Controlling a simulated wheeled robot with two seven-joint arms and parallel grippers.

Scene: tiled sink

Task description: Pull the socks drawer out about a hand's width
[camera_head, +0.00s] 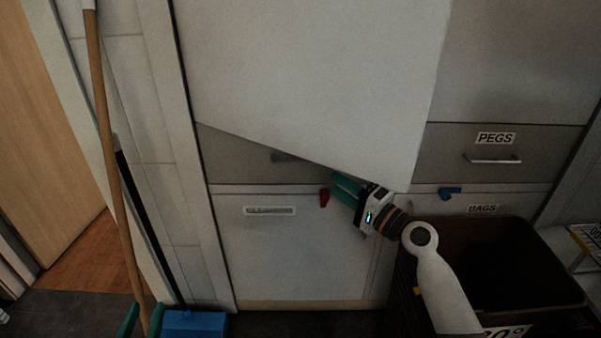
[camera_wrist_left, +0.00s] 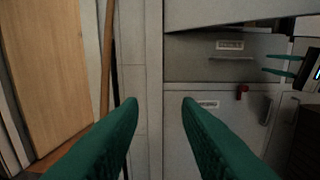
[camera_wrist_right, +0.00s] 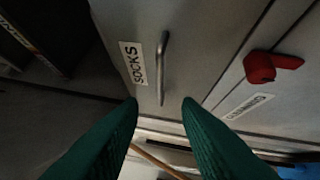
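The socks drawer (camera_head: 235,153) has a grey front, mostly hidden in the head view by a large pale panel. Its front looks flush with the cabinet. In the right wrist view I read its SOCKS label (camera_wrist_right: 133,63) beside a metal bar handle (camera_wrist_right: 162,68); the handle (camera_wrist_left: 232,58) also shows in the left wrist view. My right gripper (camera_head: 337,185) is open, below and right of the handle in the head view. Its green fingers (camera_wrist_right: 160,103) point at the drawer front, apart from the handle. My left gripper (camera_head: 145,308) is open and empty, low at the left.
The pale panel (camera_head: 320,80) juts out above the drawer. A red catch (camera_head: 324,197) sits on the cupboard below. A dark bin (camera_head: 408,265) stands right, below the PEGS drawer (camera_head: 540,148). A broom handle (camera_head: 105,130) and blue dustpan (camera_head: 195,323) are left.

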